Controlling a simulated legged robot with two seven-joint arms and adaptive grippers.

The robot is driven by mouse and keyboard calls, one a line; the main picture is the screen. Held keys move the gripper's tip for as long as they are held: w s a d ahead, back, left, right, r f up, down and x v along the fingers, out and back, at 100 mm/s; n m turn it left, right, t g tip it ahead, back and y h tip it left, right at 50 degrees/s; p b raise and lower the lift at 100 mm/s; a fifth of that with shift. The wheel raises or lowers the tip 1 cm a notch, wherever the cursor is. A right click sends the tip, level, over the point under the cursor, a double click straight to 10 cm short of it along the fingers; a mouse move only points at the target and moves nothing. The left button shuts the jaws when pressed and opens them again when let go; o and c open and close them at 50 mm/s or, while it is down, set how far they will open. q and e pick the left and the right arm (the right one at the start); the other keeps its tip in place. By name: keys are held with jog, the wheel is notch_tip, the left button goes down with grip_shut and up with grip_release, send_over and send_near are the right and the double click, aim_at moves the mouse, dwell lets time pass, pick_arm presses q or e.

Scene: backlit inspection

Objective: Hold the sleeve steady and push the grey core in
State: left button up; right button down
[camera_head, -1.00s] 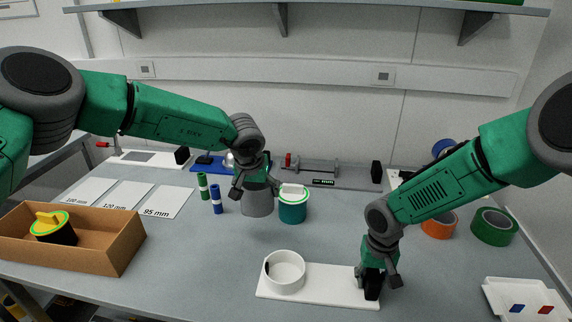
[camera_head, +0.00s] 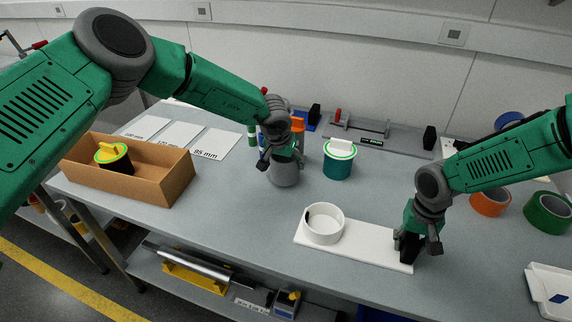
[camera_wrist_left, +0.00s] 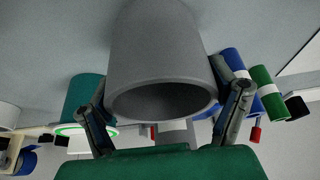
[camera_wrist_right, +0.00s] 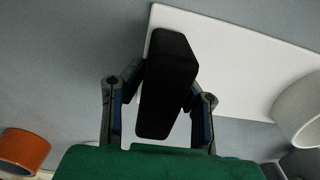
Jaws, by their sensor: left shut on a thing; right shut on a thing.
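The grey core (camera_head: 284,174) is a hollow cylinder standing upright at mid-table. My left gripper (camera_head: 283,156) is shut on it from above, one finger on each side, as the left wrist view shows with the core (camera_wrist_left: 165,55) between the fingers. Whether the core touches the table is unclear. The white sleeve (camera_head: 324,226), a short open ring with a black mark on its wall, sits on the left part of a white base plate (camera_head: 365,247), apart from the core. My right gripper (camera_head: 409,243) is shut on a black block (camera_wrist_right: 168,85) at the plate's right end.
A teal can (camera_head: 338,164) with a green-rimmed lid stands right of the core. A cardboard box (camera_head: 150,184) with a yellow-handled piece is at left. Orange (camera_head: 489,204) and green (camera_head: 549,213) tape rolls lie right. Table between core and sleeve is clear.

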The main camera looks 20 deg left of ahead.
pick_arm(q)
jog(key=shift+f, duration=0.7)
jog(key=shift+f, duration=0.1)
jog(key=o, duration=1.3)
